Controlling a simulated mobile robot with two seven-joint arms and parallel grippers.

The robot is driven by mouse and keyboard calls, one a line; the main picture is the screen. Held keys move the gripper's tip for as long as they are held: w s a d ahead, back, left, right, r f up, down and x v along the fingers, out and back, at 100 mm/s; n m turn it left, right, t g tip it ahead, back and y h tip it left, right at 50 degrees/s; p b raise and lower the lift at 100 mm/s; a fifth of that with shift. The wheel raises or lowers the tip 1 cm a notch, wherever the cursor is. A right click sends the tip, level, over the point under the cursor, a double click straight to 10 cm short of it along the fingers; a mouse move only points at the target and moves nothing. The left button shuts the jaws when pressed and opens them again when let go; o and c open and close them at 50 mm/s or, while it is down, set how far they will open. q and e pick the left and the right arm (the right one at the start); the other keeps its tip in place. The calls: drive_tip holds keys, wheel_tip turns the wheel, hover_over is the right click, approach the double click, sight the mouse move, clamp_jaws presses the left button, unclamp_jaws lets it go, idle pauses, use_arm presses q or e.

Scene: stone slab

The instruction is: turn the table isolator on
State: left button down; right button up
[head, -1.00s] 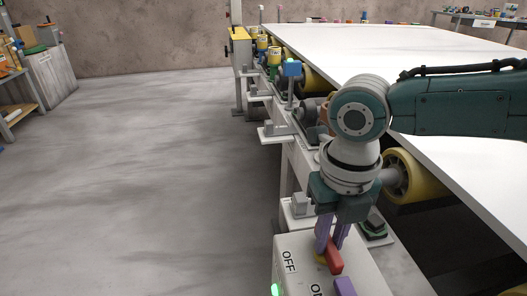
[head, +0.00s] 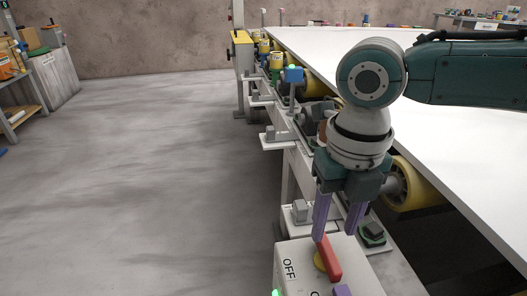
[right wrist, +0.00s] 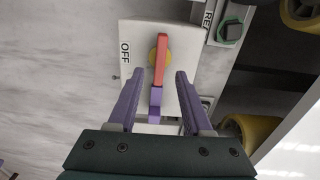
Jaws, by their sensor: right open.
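The isolator is a pale box (head: 300,262) at the bottom of the head view, with an OFF label and a cut-off second label. Its red lever (head: 329,258) sits on a yellow disc (head: 319,262). In the right wrist view the red lever (right wrist: 161,58) points lengthwise away from my gripper, beside OFF, with a purple piece (right wrist: 155,103) in line with it. My right gripper (head: 337,234) is open, its purple fingers just above the box. In the wrist view the fingers (right wrist: 156,75) lie either side of the lever line; contact cannot be told. My left gripper is not in view.
A white slab (head: 440,130) lies on yellow rollers (head: 410,183) to the right. A green light (head: 278,293) shows at the bottom. Grey floor (head: 150,180) is clear on the left.

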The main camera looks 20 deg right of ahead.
sight(329, 250)
drive_tip(key=shift+r+p, duration=0.35)
drive_tip(key=shift+r, duration=1.8)
